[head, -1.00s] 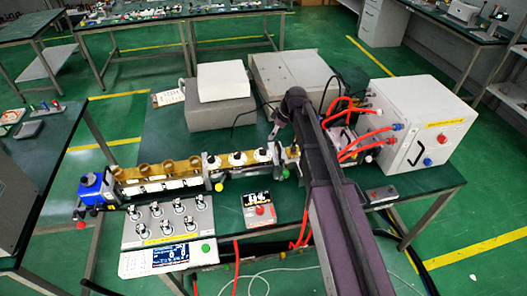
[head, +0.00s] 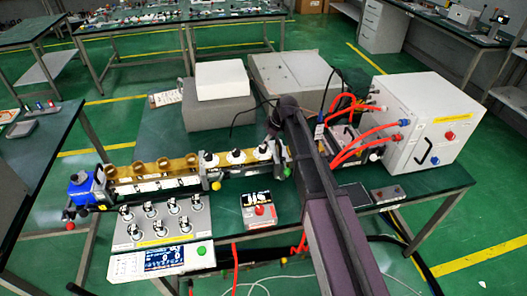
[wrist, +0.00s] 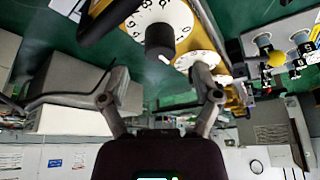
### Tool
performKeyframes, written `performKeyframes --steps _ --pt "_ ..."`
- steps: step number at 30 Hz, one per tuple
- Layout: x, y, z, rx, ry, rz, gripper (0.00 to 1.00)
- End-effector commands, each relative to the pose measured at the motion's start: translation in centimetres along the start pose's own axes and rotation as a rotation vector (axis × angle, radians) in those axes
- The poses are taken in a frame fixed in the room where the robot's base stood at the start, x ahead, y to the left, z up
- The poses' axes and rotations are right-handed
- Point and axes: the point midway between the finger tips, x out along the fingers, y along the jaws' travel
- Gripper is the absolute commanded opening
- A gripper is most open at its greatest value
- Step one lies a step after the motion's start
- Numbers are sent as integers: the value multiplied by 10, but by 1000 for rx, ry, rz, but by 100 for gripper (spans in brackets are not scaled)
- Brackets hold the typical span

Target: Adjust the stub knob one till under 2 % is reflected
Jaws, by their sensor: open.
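Three white dials with black stub knobs sit in a row on the brass waveguide (head: 128,174) in the head view: a left knob (head: 210,159), a middle knob (head: 236,155) and a right knob (head: 263,149). I cannot read which is number one. My gripper (head: 271,130) is behind the right knob, partly hidden by my arm. In the wrist view my gripper (wrist: 162,76) is open and empty. A black knob (wrist: 159,40) on a numbered white dial (wrist: 176,14) lies just beyond the fingertips, apart from them. A meter screen (head: 165,258) stands front left; its digits are too small to read surely.
A panel of several small knobs (head: 160,222) and a small box with a red button (head: 258,210) are in front of the waveguide. Grey boxes (head: 217,112) stand behind it. A white cabinet (head: 425,125) with red cables is at right. Some bare green tabletop shows.

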Motion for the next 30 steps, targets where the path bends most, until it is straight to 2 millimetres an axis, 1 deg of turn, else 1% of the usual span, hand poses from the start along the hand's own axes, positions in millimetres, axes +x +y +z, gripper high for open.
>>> performKeyframes --steps 1,3,9,15,21,30 --pt "8 0 1 0 0 0 81" --pt "14 0 1 0 0 0 81" --pt "29 1 1 0 0 0 81" --pt "40 0 1 1 0 0 81" --pt "44 0 0 1 0 0 81" --pt "44 0 0 1 0 0 81"
